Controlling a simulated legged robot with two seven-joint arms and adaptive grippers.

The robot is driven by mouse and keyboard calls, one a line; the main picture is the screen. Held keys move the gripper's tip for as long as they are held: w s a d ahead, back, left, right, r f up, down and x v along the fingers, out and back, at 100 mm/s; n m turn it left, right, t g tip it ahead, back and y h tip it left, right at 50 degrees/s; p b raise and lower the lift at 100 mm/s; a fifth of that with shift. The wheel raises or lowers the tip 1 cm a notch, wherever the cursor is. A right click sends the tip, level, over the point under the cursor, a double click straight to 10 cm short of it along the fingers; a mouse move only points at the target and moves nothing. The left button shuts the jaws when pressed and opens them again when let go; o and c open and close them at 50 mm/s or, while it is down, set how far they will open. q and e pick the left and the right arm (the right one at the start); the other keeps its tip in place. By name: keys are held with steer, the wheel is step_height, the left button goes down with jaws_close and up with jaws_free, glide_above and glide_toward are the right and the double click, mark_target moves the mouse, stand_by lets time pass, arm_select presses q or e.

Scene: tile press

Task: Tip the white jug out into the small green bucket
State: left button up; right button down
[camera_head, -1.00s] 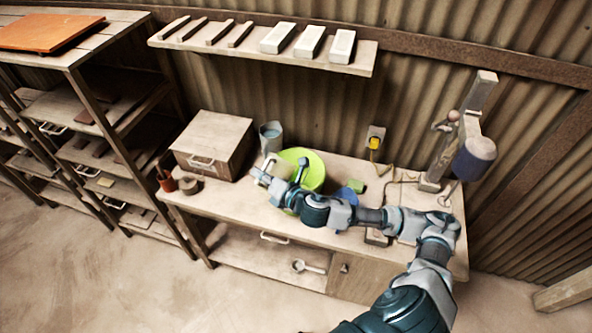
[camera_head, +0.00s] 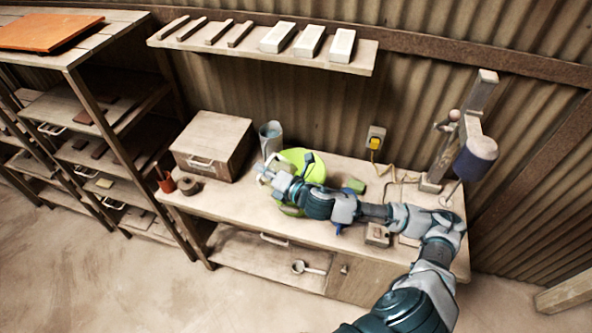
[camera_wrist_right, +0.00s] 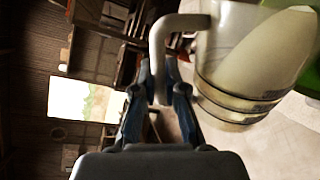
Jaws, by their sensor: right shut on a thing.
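My right gripper (camera_head: 272,176) is over the bench at the left side of the small green bucket (camera_head: 312,163). In the right wrist view, its fingers (camera_wrist_right: 160,88) are shut on the handle of the white jug (camera_wrist_right: 222,50). The jug has dark bands around it and hangs to the right of the fingers. A pale oval on it may be its mouth or its contents; I cannot tell which. Green from the bucket shows behind the jug at the top right (camera_wrist_right: 306,68). In the head view my arm covers much of the bucket and the jug is hardly distinguishable. My left gripper is out of view.
A grey metal pail (camera_head: 271,138) stands behind the gripper, beside a wooden box (camera_head: 212,140). A green block (camera_head: 355,186) and a lever press (camera_head: 470,140) are to the right. The wall shelf (camera_head: 180,42) hangs above. The bench's front left (camera_head: 225,210) is clear.

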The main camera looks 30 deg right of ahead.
mark_target(275, 156)
steer(key=shift+w+d+m, duration=0.15)
steer(key=shift+d+m, duration=0.25)
steer(key=shift+w+d+r+b, duration=0.1)
steer(key=shift+d+b, duration=0.1)
steer(key=shift+b, duration=0.15)
steer(key=shift+d+r+m, duration=0.1)
steer(key=shift+d+m, duration=0.05)
steer(key=shift+m, duration=0.15)
steer(key=shift+w+d+r, duration=0.1)
steer(key=shift+d, duration=0.1)
steer(key=shift+w+d+r+m+p, duration=0.2)
steer(key=shift+d+m+p, duration=0.15)
steer(key=shift+p, duration=0.25)
steer(key=shift+w+d+r+m+y+p, duration=0.15)
steer(key=shift+d+r+m+p, duration=0.1)
steer(key=shift+d+p, duration=0.15)
steer(key=shift+w+d+r+m+y+p, duration=0.15)
steer(key=shift+d+r+p, duration=0.1)
steer(key=shift+d, duration=0.35)
steer(key=shift+w+d+r+m+g+y+p, duration=0.2)
steer(key=shift+d+r+m+p, duration=0.3)
steer(key=shift+p, duration=0.35)
steer(key=shift+w+d+r+m+g+y+p, duration=0.15)
steer(key=shift+d+m+p, duration=0.1)
steer(key=shift+d+p, duration=0.45)
